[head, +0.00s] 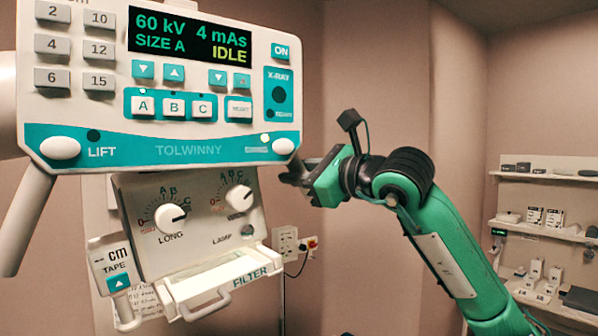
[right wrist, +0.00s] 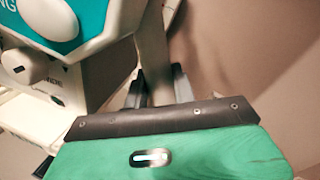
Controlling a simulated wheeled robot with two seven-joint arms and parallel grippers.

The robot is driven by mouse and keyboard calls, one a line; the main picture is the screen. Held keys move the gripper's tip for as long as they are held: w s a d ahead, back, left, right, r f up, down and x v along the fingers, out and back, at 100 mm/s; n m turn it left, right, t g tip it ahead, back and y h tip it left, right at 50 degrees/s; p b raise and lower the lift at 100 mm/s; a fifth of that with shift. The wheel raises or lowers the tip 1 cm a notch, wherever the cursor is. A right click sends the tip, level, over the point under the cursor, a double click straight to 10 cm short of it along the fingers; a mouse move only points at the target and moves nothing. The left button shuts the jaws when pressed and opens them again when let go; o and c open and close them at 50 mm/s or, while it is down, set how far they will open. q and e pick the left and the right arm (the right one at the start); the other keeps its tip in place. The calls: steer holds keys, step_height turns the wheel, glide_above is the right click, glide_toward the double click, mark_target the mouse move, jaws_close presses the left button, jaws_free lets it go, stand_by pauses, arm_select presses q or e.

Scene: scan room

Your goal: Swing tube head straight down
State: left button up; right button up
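The tube head carries a white and teal control panel (head: 160,85) at the upper left of the head view, with a lit screen reading IDLE. Below it is the collimator box (head: 190,215) with LONG and LAMP dials. A thick beige bar (head: 28,215) slants down from the panel's left side. My right gripper (head: 288,174) is beside the panel's lower right corner. In the right wrist view its two dark fingers (right wrist: 160,88) stand apart, with a beige bar (right wrist: 153,45) showing between them. I cannot tell whether they touch it. My left gripper is out of view.
A filter tray (head: 215,285) with a handle juts out under the collimator box. Wall shelves (head: 550,177) with small boxes stand at the right. A wall socket (head: 286,243) is behind. The space between my right arm and the shelves looks free.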

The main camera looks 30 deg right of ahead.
jaws_close()
steer(key=shift+s+a+f+m+b, duration=0.1)
steer(key=shift+a+f+m+b, duration=0.55)
steer(key=shift+b, duration=0.9)
steer(key=shift+s+a+f+m+b, duration=0.1)
steer(key=shift+a+f+m+b, duration=0.25)
steer(key=shift+a+f+b, duration=0.7)
steer(key=shift+d+b, duration=0.35)
steer(key=shift+b, duration=0.05)
steer(key=o, duration=0.6)
jaws_free()
steer(key=shift+w, duration=0.1)
